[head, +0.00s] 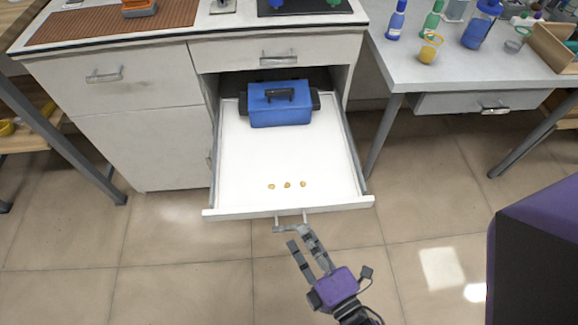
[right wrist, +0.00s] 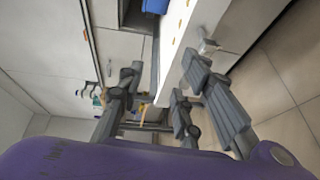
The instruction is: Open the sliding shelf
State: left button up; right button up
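The sliding shelf (head: 285,160) is a white drawer-like tray, pulled well out from the cabinet under the worktop. Its bar handle (head: 291,227) is on the front edge; it also shows in the right wrist view (right wrist: 207,45). My right gripper (head: 298,238) is just in front of the handle, with its fingers apart and nothing between them. One fingertip lies close to the handle; I cannot tell whether they touch. The right wrist view also shows the spread fingers (right wrist: 160,82). My left gripper is in neither view.
A blue toolbox (head: 280,105) sits at the back of the shelf, and three small golden pieces (head: 287,185) lie near its front. A closed drawer (head: 275,53) is above. A table with bottles (head: 440,75) stands right. The tiled floor in front is clear.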

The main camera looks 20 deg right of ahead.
jog(key=shift+s+f, duration=0.15)
jog(key=shift+s, duration=0.3)
dwell(0.3)
dwell(0.6)
